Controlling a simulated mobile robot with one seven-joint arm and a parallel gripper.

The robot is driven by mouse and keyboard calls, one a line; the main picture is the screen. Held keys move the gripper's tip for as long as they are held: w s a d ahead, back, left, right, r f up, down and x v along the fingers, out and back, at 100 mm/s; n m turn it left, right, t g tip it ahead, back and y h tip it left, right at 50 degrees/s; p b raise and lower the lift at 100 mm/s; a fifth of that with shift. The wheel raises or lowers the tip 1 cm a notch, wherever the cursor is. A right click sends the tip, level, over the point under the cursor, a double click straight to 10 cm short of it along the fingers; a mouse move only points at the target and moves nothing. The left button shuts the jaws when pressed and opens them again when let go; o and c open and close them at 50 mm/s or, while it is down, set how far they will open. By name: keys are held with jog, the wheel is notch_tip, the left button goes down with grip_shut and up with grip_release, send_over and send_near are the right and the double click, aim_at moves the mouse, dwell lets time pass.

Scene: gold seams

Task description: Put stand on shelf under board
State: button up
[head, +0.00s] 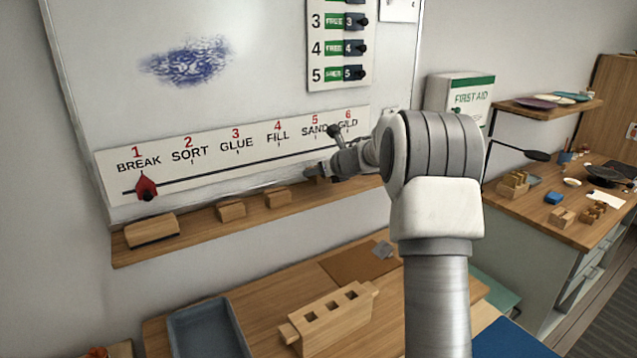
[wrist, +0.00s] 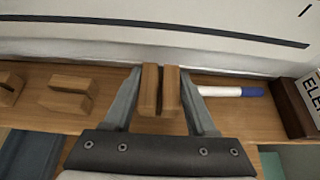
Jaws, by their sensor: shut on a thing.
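My gripper (head: 322,170) is at the right part of the wooden shelf (head: 185,235) under the whiteboard (head: 100,80). In the wrist view my gripper (wrist: 162,85) is shut on a small slotted wooden stand (wrist: 150,90), one finger on each side. The stand is over the shelf (wrist: 240,118), close to the wall; I cannot tell whether it touches the shelf. Two similar wooden stands, a left one (head: 231,211) and a right one (head: 277,198), sit on the shelf to the left, apart from the held one. My arm hides the shelf's right end in the head view.
A wooden block (head: 151,231) lies at the shelf's left end. A white marker with a blue cap (wrist: 230,91) and a dark box (wrist: 292,108) are right of my gripper. Below is a workbench with a slotted wooden block (head: 333,318) and a grey tray (head: 208,333).

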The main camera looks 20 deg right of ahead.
aim_at(324, 180)
jog(key=shift+f, duration=1.45)
jog(key=shift+f, duration=0.1)
jog(key=shift+f+b, duration=0.15)
jog(key=shift+b, duration=0.3)
jog(key=o, duration=1.4)
jog(key=shift+c, duration=0.2)
jog(key=shift+r+p, duration=0.35)
jog(key=shift+p, duration=0.05)
jog(key=b+v, duration=0.1)
jog(key=v, duration=1.1)
jog(key=shift+b, duration=0.4)
jog(key=shift+f, duration=0.15)
